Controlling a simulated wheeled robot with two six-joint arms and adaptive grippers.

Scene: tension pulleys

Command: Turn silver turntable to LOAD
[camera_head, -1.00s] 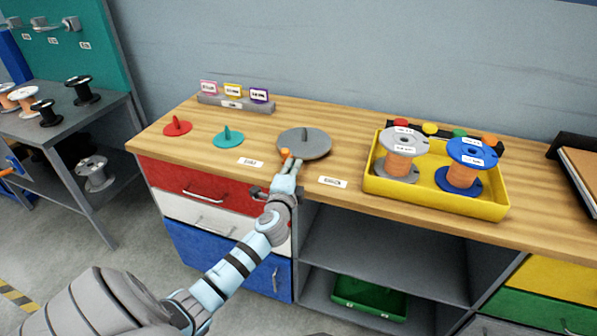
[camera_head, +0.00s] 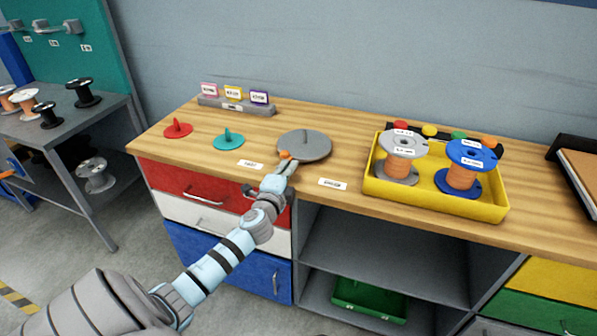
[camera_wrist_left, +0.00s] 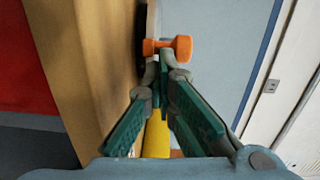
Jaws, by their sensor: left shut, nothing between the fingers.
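The silver turntable (camera_head: 309,148) is a flat grey disc with a raised fin, lying on the wooden bench top. Its orange knob (camera_head: 284,154) is at the front-left rim. My left gripper (camera_head: 289,166) is shut and empty at the front of the turntable, its tips close to the knob. In the left wrist view the knob (camera_wrist_left: 168,47) is just beyond the closed fingertips (camera_wrist_left: 164,72); I cannot tell whether they touch. White labels lie in front, one to the left (camera_head: 250,164) and one to the right (camera_head: 332,183); their text is too small to read. My right gripper is out of view.
A teal disc (camera_head: 228,140) and a red disc (camera_head: 178,128) stand left of the turntable. A yellow tray (camera_head: 430,205) with two spools is to the right. A grey card holder (camera_head: 237,106) stands behind. Drawers are below the front edge.

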